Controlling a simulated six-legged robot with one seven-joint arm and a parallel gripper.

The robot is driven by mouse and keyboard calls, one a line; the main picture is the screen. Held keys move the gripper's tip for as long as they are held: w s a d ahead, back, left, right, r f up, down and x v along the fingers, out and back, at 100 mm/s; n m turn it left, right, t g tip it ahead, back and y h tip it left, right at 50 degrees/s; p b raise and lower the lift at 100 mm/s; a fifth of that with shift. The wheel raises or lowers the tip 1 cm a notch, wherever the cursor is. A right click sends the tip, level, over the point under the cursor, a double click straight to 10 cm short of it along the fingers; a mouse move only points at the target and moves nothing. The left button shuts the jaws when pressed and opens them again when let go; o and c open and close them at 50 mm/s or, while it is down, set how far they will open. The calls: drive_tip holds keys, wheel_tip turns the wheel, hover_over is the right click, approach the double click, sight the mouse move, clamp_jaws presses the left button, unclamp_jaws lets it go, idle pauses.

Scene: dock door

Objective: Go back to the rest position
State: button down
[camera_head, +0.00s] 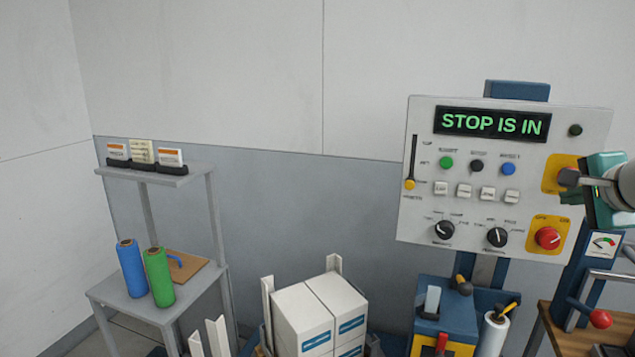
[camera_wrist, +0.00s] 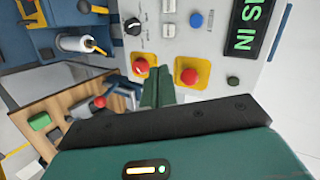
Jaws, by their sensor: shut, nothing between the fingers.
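My gripper (camera_head: 572,197) is at the right of the head view, in front of the control panel (camera_head: 425,205), covering part of the upper yellow plate (camera_head: 551,173) and hiding its button. In the wrist view its dark green fingers (camera_wrist: 157,88) are together with nothing between them. That view shows two red buttons on yellow plates, the upper (camera_wrist: 189,76) and the lower (camera_wrist: 138,67). The lower button also shows clear in the head view (camera_head: 547,238). The display (camera_head: 492,124) reads "STOP IS IN". I cannot tell the exact gap between fingertips and panel.
A lever with a red knob (camera_head: 600,318) and a gauge (camera_head: 603,245) stand below my gripper. A wooden bench (camera_head: 545,320) is at lower right. White boxes (camera_head: 305,318) stand at lower middle. A grey shelf (camera_head: 185,180) with a blue and a green roll (camera_head: 159,278) is left.

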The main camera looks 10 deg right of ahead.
drive_tip(key=a+f+n+g+y, duration=0.15)
drive_tip(key=a+f+n, duration=0.35)
drive_tip(key=a, duration=0.6)
drive_tip(key=a+f+n+g+y, duration=0.1)
drive_tip(key=a+f+n+y, duration=0.3)
drive_tip(key=a, duration=0.7)
drive_tip(key=s+a+f+n+g, duration=0.1)
drive_tip(key=s+a+f+n, duration=0.4)
drive_tip(key=a+f, duration=0.2)
drive_tip(key=s+a+f+n+g+h, duration=0.1)
drive_tip(key=s+a+f+n+g, duration=0.1)
drive_tip(key=s+a+f+n, duration=0.3)
drive_tip(key=a+f+n, duration=0.1)
drive_tip(key=a+f, duration=0.1)
drive_tip(key=a, duration=0.2)
drive_tip(key=shift+s+f+n, duration=0.2)
drive_tip(key=shift+f+n, duration=0.1)
drive_tip(key=shift+f, duration=0.05)
drive_tip(key=shift+d, duration=0.15)
